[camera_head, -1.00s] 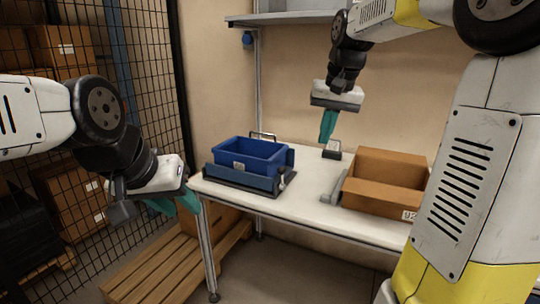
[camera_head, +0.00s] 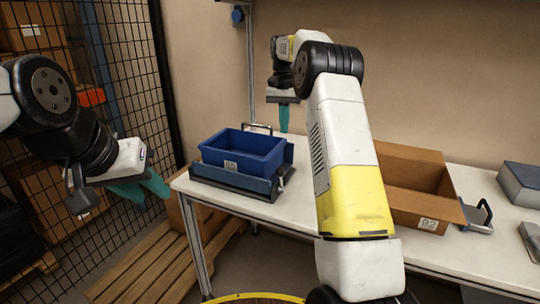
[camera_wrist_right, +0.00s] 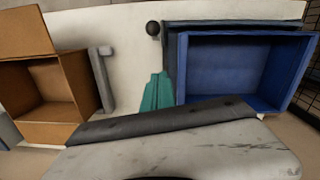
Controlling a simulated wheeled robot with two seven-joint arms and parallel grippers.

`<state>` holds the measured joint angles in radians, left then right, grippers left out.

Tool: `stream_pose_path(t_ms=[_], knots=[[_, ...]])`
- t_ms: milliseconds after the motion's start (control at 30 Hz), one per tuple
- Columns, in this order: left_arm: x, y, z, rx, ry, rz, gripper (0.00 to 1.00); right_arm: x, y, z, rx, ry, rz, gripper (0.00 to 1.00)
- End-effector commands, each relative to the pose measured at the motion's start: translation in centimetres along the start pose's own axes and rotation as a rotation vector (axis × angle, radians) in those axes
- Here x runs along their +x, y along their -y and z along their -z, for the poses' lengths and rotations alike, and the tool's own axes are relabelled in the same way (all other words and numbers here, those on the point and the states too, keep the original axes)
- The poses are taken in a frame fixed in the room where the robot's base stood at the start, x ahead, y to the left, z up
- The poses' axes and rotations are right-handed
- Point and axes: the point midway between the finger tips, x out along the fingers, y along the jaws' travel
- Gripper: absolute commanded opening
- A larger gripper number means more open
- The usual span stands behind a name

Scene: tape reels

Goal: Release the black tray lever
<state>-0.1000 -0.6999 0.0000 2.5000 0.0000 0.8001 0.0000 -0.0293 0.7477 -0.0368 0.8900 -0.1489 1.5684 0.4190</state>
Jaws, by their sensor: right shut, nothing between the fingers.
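The blue bin (camera_head: 243,152) sits in the black tray (camera_head: 232,180) at the table's left end. In the right wrist view the bin (camera_wrist_right: 238,68) and tray edge (camera_wrist_right: 174,60) are at the upper right, with the lever's round black knob (camera_wrist_right: 153,28) beside the tray. My right gripper (camera_head: 284,118) is shut and empty, above the table behind the tray's right side; its teal fingers (camera_wrist_right: 158,92) show left of the bin, apart from the knob. My left gripper (camera_head: 142,188) is open and empty, left of the table.
An open cardboard box (camera_head: 415,190) stands to the right, partly hidden by my right arm. A grey bar (camera_wrist_right: 103,80) lies between box and tray. A handled metal piece (camera_head: 479,217) and grey boxes (camera_head: 522,182) are farther right. A wire fence (camera_head: 125,80) is at left.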

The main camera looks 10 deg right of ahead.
Motion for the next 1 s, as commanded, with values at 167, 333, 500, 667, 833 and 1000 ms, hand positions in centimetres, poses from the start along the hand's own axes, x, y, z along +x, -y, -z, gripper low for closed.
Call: stream_pose_path(t_ms=[167,333,500,667,833,1000], knots=[[0.0,0.0,0.0,0.000,0.000,0.000,0.36,0.0,0.0,0.0,0.000,0.000,0.000,0.00],[0.0,0.0,0.0,0.000,0.000,0.000,0.36,0.4,0.0,-0.1,-0.001,0.001,0.000,0.00],[0.0,0.0,0.0,0.000,0.000,0.000,0.36,2.6,-0.1,-0.1,-0.001,0.003,-0.001,0.00],[0.0,0.0,0.0,0.000,0.000,0.000,0.36,6.0,-0.1,-0.1,-0.002,0.004,-0.002,0.00],[0.0,0.0,0.0,0.000,0.000,0.000,0.36,9.8,-0.1,-0.1,0.000,0.004,-0.001,0.00],[0.0,0.0,0.0,0.000,0.000,0.000,0.36,10.4,0.0,-2.1,-0.003,0.000,0.001,0.00]])
